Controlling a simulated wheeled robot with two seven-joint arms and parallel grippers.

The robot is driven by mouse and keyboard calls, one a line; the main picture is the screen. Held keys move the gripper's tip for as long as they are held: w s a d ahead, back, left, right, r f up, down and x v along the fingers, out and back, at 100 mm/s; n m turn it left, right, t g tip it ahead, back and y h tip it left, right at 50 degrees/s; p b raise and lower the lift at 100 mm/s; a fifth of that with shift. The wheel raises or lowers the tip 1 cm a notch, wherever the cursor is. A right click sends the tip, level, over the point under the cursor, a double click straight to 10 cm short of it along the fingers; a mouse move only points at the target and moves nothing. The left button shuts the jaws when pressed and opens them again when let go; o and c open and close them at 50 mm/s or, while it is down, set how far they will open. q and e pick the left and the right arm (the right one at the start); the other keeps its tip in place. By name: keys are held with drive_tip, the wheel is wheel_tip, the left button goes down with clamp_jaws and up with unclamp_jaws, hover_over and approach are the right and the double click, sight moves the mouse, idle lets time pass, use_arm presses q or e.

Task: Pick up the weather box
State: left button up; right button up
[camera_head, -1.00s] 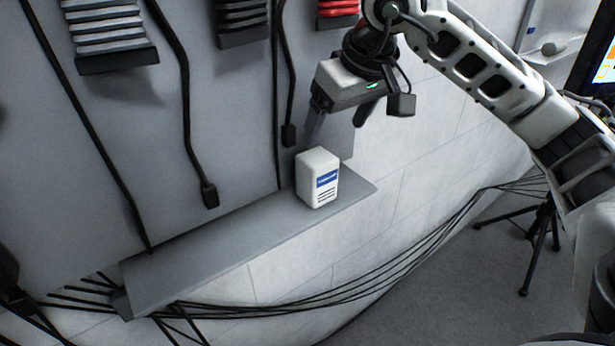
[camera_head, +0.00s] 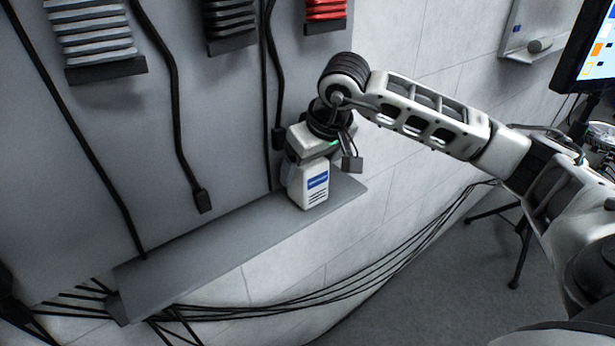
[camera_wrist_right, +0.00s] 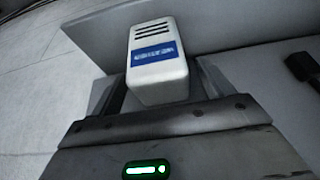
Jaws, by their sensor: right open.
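The weather box (camera_head: 310,187) is a small white box with a blue label band and dark slots. It stands upright on a grey shelf (camera_head: 215,231), near the shelf's right end. My right gripper (camera_head: 305,168) is over the top of the box, pointing down, with its jaws open. In the right wrist view the box (camera_wrist_right: 156,62) sits between the two dark fingers, which show on either side of it. I cannot tell whether the fingers touch it. My left gripper is not in view.
Black cables with plugs hang on the grey panel behind the shelf, one plug (camera_head: 202,200) left of the box. Black cables (camera_head: 380,262) run below the shelf. A monitor (camera_head: 588,50) and a dark tripod (camera_head: 520,240) are at the right. The shelf's left stretch is bare.

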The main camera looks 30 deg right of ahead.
drive_tip(key=shift+c, duration=0.3)
drive_tip(key=c, duration=1)
drive_tip(key=shift+r, duration=0.1)
drive_tip(key=shift+c, duration=1)
